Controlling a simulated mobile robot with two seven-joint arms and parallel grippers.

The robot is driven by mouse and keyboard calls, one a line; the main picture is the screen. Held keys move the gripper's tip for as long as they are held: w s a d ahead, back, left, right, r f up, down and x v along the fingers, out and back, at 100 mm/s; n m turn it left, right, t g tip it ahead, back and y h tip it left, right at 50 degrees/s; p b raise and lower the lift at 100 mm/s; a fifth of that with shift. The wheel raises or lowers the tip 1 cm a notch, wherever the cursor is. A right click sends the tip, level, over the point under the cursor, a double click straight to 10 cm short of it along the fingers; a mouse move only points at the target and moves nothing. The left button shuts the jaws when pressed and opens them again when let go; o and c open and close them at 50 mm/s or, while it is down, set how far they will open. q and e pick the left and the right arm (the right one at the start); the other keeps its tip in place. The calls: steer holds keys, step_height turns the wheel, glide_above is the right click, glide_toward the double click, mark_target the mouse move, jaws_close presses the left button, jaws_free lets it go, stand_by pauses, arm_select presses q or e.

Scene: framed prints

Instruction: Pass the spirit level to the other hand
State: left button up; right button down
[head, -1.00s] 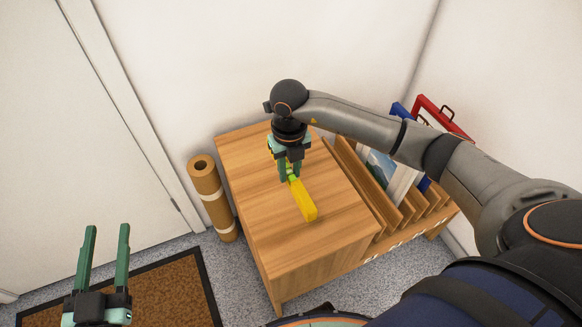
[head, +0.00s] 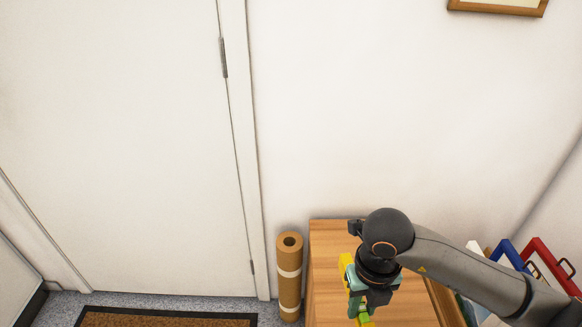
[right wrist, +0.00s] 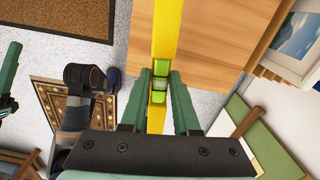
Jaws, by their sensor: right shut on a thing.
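The spirit level (head: 346,262) is a yellow bar with green vials, mostly hidden behind my right gripper (head: 362,308) in the head view. In the right wrist view the level (right wrist: 166,28) runs lengthwise between the fingers of my right gripper (right wrist: 161,82), which is shut on it around the green vials. It is over the wooden cabinet top (head: 325,285); I cannot tell how far above. My left gripper (right wrist: 9,80) shows only partly at the left edge of the right wrist view, empty with its fingers apart; it is outside the head view.
A brown paper roll (head: 290,262) stands left of the cabinet. Red (head: 548,262) and blue (head: 507,254) frames stand to its right. A door (head: 120,150) and a brown mat (head: 165,319) are at the left. A framed picture (head: 498,6) hangs above.

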steer(key=n, duration=0.1)
steer(key=r+n, duration=0.1)
steer(key=n, duration=0.1)
steer(key=w+n, duration=0.1)
steer(key=n, duration=0.1)
steer(key=shift+d+r, duration=0.2)
steer(key=shift+d, duration=0.2)
steer(key=w+d+r+n, duration=0.2)
steer(key=r+n, duration=0.3)
steer(key=n, duration=1)
steer(key=w+d+r+n, duration=0.2)
steer(key=r+n, duration=0.2)
steer(key=n, duration=1.1)
arm_select(q)
steer(key=s+a+r+g+p, duration=0.1)
steer(key=r+p, duration=0.4)
steer(key=p, duration=0.5)
steer(key=s+a+r+n+g+y+p, duration=0.1)
steer(key=s+r+p, duration=0.3)
steer(key=p, duration=0.6)
steer(key=shift+r, duration=0.35)
arm_select(e)
steer(key=s+r, duration=0.2)
steer(key=r, duration=0.6)
steer(key=s+r, duration=0.2)
steer(key=r, duration=0.7)
steer(key=shift+r, duration=0.3)
